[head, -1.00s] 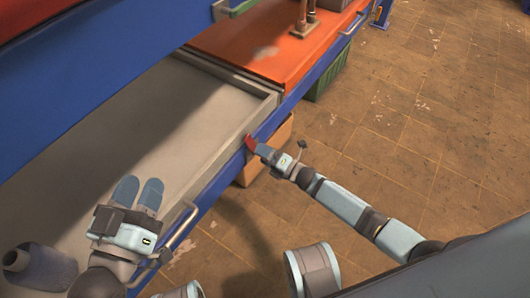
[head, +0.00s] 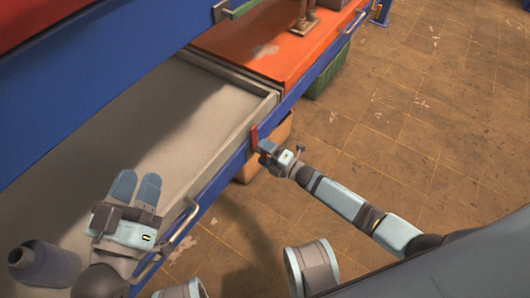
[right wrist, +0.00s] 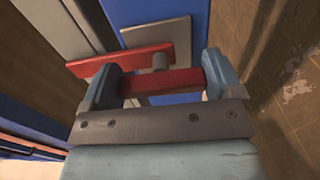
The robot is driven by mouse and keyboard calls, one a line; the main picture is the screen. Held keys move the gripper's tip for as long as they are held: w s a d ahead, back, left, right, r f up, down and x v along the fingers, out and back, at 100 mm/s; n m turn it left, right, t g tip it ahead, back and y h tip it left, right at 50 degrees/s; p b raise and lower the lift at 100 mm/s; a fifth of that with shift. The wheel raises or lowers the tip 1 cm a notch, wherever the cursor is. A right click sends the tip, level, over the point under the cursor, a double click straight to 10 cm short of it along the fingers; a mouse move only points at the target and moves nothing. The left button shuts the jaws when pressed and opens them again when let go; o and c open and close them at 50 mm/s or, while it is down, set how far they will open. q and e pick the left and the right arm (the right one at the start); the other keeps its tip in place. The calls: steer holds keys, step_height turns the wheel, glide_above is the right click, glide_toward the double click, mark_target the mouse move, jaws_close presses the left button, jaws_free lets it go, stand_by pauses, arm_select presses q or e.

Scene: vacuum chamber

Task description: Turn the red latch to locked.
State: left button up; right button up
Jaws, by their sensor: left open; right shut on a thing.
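The red latch (head: 254,136) is on the blue front edge of the bench, in the middle of the head view, and looks about upright there. In the right wrist view a red bar of it (right wrist: 160,82) spans between my fingers, with a second red bar (right wrist: 122,61) and a grey pin behind it. My right gripper (head: 266,150) is at the latch and shut on it. My left gripper (head: 137,185) is open and empty above the grey drawer or tray area, far from the latch.
A grey open tray (head: 240,116) lies left of the latch, with an orange top (head: 262,50) behind it. A metal handle (head: 180,222) sticks out of the blue front. A dark cylinder (head: 40,262) lies at lower left.

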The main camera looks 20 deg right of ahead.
steer(key=shift+s+f, duration=0.1)
steer(key=o, duration=1.1)
arm_select(q)
steer(key=shift+w+a+f+g+y+p, duration=0.1)
steer(key=shift+a+f+g+y+p, duration=0.3)
steer(key=shift+p, duration=1.2)
arm_select(e)
steer(key=v, duration=1.3)
steer(key=shift+s+d, duration=0.25)
steer(key=shift+s, duration=0.05)
arm_select(q)
steer(key=shift+a+r, duration=0.1)
steer(key=shift+y, duration=0.3)
